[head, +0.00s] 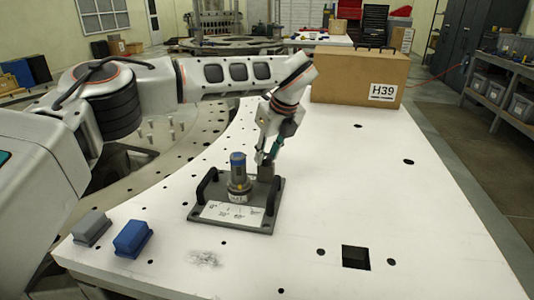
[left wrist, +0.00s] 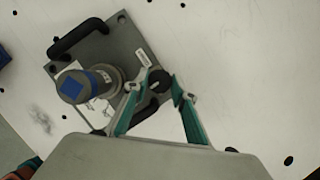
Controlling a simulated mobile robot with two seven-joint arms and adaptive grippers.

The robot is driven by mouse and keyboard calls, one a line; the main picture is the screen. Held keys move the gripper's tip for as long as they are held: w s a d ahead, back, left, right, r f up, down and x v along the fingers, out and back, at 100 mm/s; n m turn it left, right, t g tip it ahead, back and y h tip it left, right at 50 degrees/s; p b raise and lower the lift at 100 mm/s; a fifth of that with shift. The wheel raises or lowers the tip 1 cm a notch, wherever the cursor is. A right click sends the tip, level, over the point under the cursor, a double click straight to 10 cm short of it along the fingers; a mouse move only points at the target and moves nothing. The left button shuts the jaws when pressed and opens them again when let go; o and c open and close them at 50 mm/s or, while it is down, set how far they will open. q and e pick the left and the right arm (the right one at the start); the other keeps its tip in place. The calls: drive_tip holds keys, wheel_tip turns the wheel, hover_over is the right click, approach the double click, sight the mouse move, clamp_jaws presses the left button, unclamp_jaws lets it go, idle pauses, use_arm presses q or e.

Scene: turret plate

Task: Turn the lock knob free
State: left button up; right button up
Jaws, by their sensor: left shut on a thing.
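The turret plate (head: 258,222) is a grey square plate on the white table, with a black handle at each of two sides. It also shows in the left wrist view (left wrist: 122,40). A grey cylinder with a blue top (head: 238,178) stands on the plate. The lock knob (head: 266,173) is a small grey block at the plate's far right corner; its dark round part shows in the left wrist view (left wrist: 158,79). My left gripper (head: 265,161) comes from above, its green-sided fingers (left wrist: 159,82) closed around the knob. My right gripper is not in view.
A grey block (head: 91,228) and a blue block (head: 132,238) lie on the white table (head: 320,215) at the near left. A cardboard box marked H39 (head: 345,75) stands at the back. A square black opening (head: 355,257) is at the near right. The table's right part is clear.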

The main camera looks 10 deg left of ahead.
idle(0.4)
use_arm(q)
drive_tip(key=o, duration=1.1)
drive_tip(key=v, duration=1.2)
drive_tip(key=shift+w+a+r, duration=0.1)
